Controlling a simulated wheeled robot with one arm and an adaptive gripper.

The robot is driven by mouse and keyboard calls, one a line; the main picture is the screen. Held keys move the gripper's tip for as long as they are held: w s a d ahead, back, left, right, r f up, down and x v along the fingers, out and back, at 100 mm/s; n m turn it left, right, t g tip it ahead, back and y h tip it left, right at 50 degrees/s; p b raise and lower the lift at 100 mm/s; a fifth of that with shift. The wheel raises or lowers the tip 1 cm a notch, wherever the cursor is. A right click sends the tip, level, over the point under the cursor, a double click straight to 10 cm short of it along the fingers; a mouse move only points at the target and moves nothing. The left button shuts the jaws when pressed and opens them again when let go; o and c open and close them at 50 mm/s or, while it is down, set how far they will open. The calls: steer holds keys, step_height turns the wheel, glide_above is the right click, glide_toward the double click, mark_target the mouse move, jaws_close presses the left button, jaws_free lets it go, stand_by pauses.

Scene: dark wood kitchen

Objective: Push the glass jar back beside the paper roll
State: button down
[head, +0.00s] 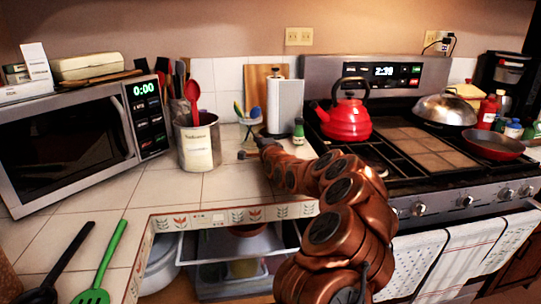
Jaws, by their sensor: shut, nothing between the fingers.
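The paper roll (285,105) stands upright as a white cylinder at the back of the tiled counter, left of the stove. What looks like the glass jar (250,130) stands just to its left, with a yellow-green brush and a blue round top showing above it. The jar is small in view, and its lower part is hard to make out. My gripper (245,154) is low over the counter, in front of the jar. It is shut and empty. I cannot tell whether it touches the jar.
A utensil crock (198,145) stands left of my gripper. A small green-capped bottle (298,131) stands in front of the paper roll. A wooden board (263,85) leans behind. The stove with a red kettle (346,118) is right. Counter tiles (225,185) in front are clear.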

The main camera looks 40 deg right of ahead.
steer(key=shift+b+v, duration=1.15)
steer(key=shift+v, duration=5.5)
